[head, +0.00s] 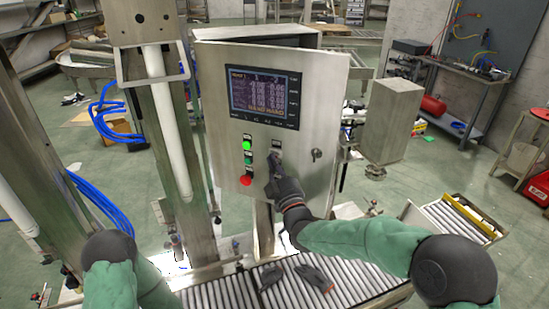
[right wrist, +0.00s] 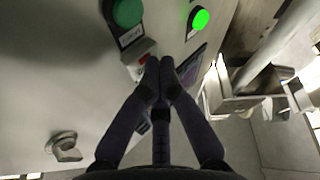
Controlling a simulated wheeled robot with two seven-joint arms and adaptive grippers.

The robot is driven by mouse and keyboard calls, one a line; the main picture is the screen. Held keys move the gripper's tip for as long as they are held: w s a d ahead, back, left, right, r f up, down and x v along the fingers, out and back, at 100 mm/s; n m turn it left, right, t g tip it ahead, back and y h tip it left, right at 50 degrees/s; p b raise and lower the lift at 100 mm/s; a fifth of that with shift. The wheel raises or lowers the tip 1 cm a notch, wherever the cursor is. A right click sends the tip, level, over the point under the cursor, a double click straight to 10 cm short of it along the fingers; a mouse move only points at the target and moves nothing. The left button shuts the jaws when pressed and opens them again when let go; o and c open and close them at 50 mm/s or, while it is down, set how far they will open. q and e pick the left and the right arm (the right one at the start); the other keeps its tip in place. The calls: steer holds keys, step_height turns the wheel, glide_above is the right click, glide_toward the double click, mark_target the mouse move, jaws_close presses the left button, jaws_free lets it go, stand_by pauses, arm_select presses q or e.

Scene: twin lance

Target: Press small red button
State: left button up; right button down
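The steel control panel (head: 300,95) faces me with a screen on its upper part. A lit green button (head: 247,144), a darker green button (head: 247,160) and a big red button (head: 246,180) form a column on it. My right gripper (head: 274,157) is at the panel, right of this column. In the right wrist view its fingertips (right wrist: 160,62) are together with nothing visible between them. A small red button (right wrist: 143,58) lies right beside the tips, partly hidden by them; I cannot tell whether they touch it. My left gripper is out of view; only its arm shows at lower left.
A small switch (head: 277,142) is just above my right gripper, and a panel latch (head: 316,154) is to its right. A roller conveyor (head: 225,292) runs below, with dark gloves (head: 312,277) on it. Steel posts stand left of the panel.

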steer(key=shift+s+a+b, duration=0.25)
steer(key=shift+s+b, duration=0.2)
steer(key=shift+s, duration=0.15)
steer(key=s, duration=0.1)
steer(key=s+a+b, duration=0.1)
steer(key=s, duration=0.1)
steer(key=s+a, duration=0.1)
steer(key=shift+s+a, duration=0.1)
steer(key=shift+s, duration=0.2)
stand_by(0.6)
